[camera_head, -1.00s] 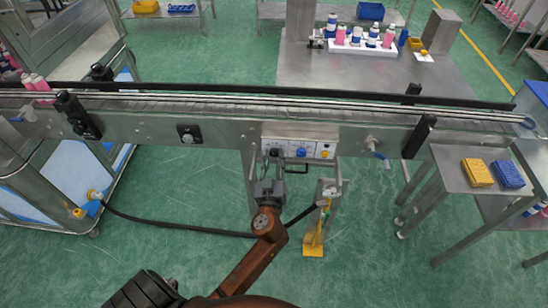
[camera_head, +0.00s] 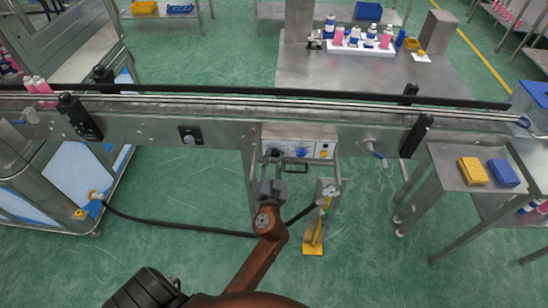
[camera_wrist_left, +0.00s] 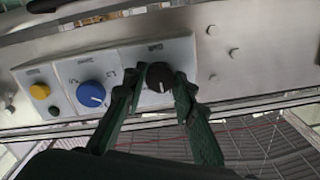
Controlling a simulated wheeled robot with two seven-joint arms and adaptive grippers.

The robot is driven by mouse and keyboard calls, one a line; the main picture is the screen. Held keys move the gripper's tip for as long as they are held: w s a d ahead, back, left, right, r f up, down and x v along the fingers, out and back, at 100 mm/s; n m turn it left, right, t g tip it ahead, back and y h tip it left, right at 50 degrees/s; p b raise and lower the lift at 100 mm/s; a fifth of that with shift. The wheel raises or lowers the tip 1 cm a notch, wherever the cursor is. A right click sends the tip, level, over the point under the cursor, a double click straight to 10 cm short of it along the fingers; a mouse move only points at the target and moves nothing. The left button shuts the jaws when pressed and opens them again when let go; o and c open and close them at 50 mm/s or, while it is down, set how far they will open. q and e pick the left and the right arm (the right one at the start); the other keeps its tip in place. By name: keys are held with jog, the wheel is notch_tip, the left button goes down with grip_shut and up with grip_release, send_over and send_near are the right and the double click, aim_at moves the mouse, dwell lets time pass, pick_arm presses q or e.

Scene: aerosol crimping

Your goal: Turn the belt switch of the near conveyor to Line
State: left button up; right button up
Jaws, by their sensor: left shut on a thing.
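The control box (camera_head: 300,140) hangs on the front of the near conveyor (camera_head: 350,135). In the left wrist view its white panel (camera_wrist_left: 124,54) carries a black knob (camera_wrist_left: 160,76), a blue knob (camera_wrist_left: 91,94) and a yellow button (camera_wrist_left: 39,91). My left gripper (camera_head: 271,158) reaches up to the left end of the box. In the left wrist view the gripper (camera_wrist_left: 157,92) has a finger on each side of the black knob and is shut on it. A white pointer mark shows on the knob. The panel lettering is too small to read. My right gripper is not in view.
A yellow-based stand (camera_head: 316,225) is right of my left arm. A black hose (camera_head: 175,228) crosses the floor behind the arm. Open green floor lies around.

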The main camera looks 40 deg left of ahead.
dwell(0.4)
pick_arm(q)
jog(key=o, duration=1.2)
jog(key=shift+c, duration=0.2)
notch_tip(320, 180, up, 10)
jog(key=shift+r, duration=0.1)
jog(key=shift+d, duration=0.15)
